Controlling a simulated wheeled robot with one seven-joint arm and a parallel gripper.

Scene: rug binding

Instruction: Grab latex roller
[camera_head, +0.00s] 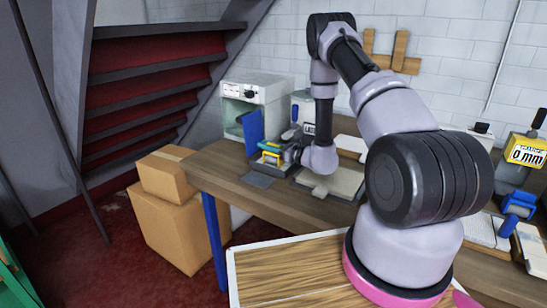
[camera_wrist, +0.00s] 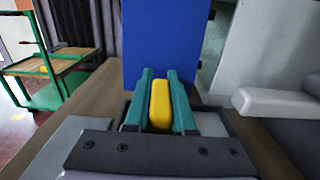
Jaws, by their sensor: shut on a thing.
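My gripper (camera_head: 270,153) is low over the left end of the workbench, beside the blue upright panel. In the wrist view its two teal fingers (camera_wrist: 160,103) are shut on a narrow yellow piece. This yellow piece looks like part of the latex roller (camera_wrist: 160,104); the rest of it is hidden by the gripper. In the head view, yellow shows at the gripper (camera_head: 268,157), too small to make out its shape. I cannot tell whether it touches the bench.
A blue panel (camera_head: 251,127) stands close behind the gripper, beside a pale machine (camera_head: 255,92). The wooden workbench (camera_head: 216,167) holds a pale tray (camera_head: 346,184). Cardboard boxes (camera_head: 165,232) are stacked left of it. A green cart (camera_wrist: 45,75) stands at left in the wrist view.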

